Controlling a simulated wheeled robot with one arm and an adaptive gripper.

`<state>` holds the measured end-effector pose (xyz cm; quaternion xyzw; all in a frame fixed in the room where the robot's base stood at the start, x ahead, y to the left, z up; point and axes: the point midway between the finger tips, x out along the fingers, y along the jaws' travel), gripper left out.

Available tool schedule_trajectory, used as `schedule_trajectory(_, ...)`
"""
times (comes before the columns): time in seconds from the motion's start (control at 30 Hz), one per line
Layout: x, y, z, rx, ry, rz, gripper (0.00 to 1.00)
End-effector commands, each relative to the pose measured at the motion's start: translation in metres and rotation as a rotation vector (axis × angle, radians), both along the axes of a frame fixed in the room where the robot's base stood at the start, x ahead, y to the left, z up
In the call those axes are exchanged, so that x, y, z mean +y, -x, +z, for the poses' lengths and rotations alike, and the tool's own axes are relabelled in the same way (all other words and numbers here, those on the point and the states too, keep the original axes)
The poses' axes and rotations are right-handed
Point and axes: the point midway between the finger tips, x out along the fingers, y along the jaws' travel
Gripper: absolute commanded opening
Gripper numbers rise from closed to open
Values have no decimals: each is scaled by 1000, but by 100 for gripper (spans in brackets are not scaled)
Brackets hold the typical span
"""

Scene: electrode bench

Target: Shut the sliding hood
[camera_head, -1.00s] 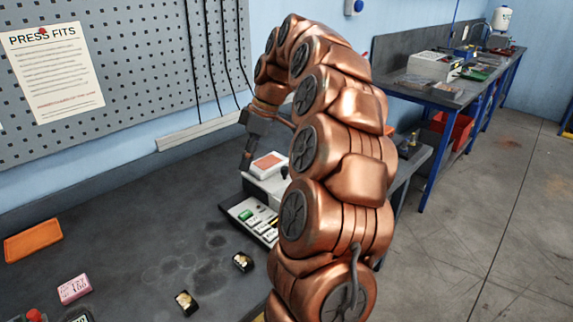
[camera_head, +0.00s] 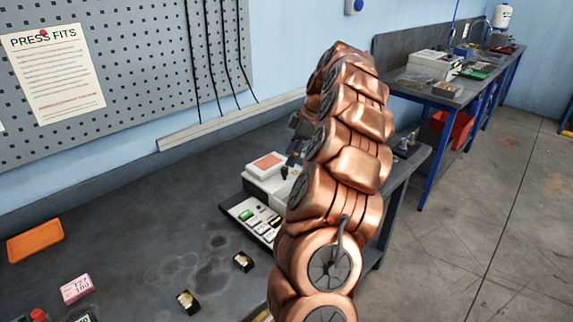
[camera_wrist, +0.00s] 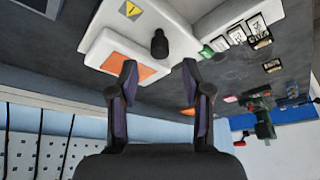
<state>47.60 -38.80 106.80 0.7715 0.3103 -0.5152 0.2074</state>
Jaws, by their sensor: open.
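The sliding hood (camera_head: 262,162) is a white cover with an orange window, at the back of a white bench device in the head view. In the wrist view the hood (camera_wrist: 100,55) shows its orange window (camera_wrist: 143,73) and an upright black knob (camera_wrist: 159,43). A tray (camera_head: 236,208) with small green and pale pieces lies uncovered at the device's front. My gripper (camera_wrist: 160,70) is open and empty, its fingertips spread to either side of the knob in the picture, apparently not touching it. In the head view my arm hides part of the device and gripper.
Two small black blocks (camera_head: 243,261) (camera_head: 188,302), a pink box (camera_head: 76,289) and an orange tray (camera_head: 35,241) lie on the dark bench to the left. A pegboard (camera_head: 130,60) stands behind. The bench's middle is mostly clear.

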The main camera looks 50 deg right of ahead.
Motion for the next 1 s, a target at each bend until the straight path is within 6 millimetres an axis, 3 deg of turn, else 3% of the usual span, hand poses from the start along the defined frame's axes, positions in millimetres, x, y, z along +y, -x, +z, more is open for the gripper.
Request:
schedule_trajectory(0.4,11,-10,-36,2,-2,0,49)
schedule_trajectory(0.87,12,-12,-43,0,0,-1,49)
schedule_trajectory(1.0,12,-12,-43,1,0,-1,34)
